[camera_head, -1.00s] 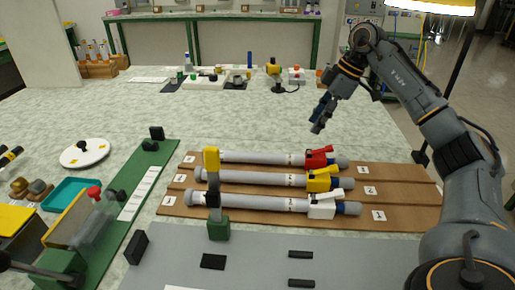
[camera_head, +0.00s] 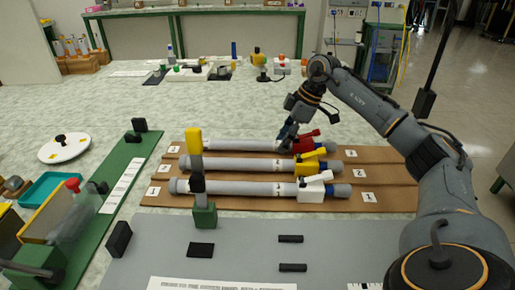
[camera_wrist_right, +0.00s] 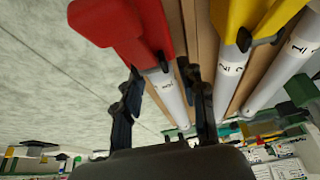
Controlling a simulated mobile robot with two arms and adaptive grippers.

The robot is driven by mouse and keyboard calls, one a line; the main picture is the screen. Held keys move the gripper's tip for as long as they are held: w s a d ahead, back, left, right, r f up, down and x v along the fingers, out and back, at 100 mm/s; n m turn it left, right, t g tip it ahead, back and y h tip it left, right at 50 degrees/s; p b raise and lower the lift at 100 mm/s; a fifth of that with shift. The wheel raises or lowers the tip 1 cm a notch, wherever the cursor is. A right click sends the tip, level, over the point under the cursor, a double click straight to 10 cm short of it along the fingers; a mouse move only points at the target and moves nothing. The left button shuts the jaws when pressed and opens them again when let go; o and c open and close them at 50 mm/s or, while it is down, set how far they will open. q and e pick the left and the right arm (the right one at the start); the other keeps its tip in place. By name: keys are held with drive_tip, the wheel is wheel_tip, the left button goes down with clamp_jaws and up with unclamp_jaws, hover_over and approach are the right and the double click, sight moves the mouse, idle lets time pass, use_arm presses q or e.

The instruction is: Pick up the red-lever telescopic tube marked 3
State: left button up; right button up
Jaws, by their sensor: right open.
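The red-lever telescopic tube (camera_head: 245,145) lies in the back row of the brown board, its red lever (camera_head: 305,144) at the right end. A small card (camera_head: 173,150) by its left end seems to read 3. My right gripper (camera_head: 287,133) is open, low over this tube just left of the red lever, and hides part of it. In the right wrist view, the grey tube (camera_wrist_right: 168,97) runs between the two open fingers of the gripper (camera_wrist_right: 162,76), with the red lever (camera_wrist_right: 128,28) close by. Contact cannot be told. My left gripper is out of view.
The yellow-lever tube (camera_head: 235,164) lies close in front, then the white-lever tube (camera_head: 235,186). A post with a yellow top (camera_head: 194,142) stands near their left ends. The green fixture rail (camera_head: 110,205) is at left.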

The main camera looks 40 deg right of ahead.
drive_tip(key=shift+w+a+f, duration=0.15)
drive_tip(key=shift+f, duration=0.35)
drive_tip(key=c, duration=0.6)
drive_tip(key=shift+r, duration=0.1)
drive_tip(key=shift+r, duration=0.1)
